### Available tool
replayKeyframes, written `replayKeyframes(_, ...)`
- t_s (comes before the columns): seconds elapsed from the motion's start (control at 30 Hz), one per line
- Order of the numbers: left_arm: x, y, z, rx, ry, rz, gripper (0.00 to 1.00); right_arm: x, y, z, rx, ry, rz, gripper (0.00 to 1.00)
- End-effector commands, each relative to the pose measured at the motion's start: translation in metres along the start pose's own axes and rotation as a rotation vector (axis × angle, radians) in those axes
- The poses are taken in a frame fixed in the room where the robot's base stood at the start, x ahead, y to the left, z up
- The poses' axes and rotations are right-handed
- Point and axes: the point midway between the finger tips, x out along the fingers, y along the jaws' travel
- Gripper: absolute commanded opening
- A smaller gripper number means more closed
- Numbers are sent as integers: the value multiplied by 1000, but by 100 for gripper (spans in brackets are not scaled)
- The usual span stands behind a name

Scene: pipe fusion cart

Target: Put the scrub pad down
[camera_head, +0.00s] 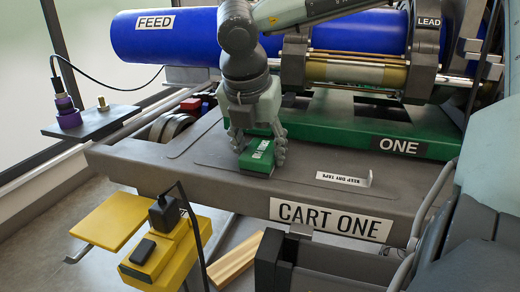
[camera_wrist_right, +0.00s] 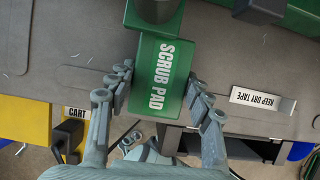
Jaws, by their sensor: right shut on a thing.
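The scrub pad (camera_head: 258,157) is a small green block with white lettering. It also shows in the wrist view (camera_wrist_right: 157,78), where its label reads SCRUB PAD. My right gripper (camera_head: 260,150) points down over the grey cart top and is shut on the pad, with fingers along its two sides (camera_wrist_right: 158,95). The pad is at or just above the cart top (camera_head: 215,165), near its front edge; I cannot tell whether it touches. Fingers hide part of the pad's sides. My left gripper is not in view.
A white KEEP DRY TAPE strip (camera_head: 343,179) lies to the right on the cart top. The green base (camera_head: 345,125) and blue FEED pipe (camera_head: 190,36) stand behind. A yellow unit (camera_head: 165,250) sits at front left. Cart top between pad and strip is clear.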

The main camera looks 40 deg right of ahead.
Motion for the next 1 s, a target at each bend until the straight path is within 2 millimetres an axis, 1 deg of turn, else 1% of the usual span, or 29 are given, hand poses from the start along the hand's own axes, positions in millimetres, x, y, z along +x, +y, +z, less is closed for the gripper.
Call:
replayKeyframes(0.23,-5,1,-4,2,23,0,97,2,0,-1,0,-1,0,18)
replayKeyframes(0.27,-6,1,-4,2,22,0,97,1,0,0,0,-1,0,53)
replayKeyframes(0.4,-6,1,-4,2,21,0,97,1,0,0,0,-1,0,70)
replayKeyframes(0.73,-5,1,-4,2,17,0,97,0,0,0,0,0,0,71)
replayKeyframes(0.87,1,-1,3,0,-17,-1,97,-4,0,2,0,0,0,71)
replayKeyframes(0.93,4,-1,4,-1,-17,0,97,-14,1,2,1,-6,4,71)
replayKeyframes(1.0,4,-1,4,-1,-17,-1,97,-29,1,2,2,-6,4,71)
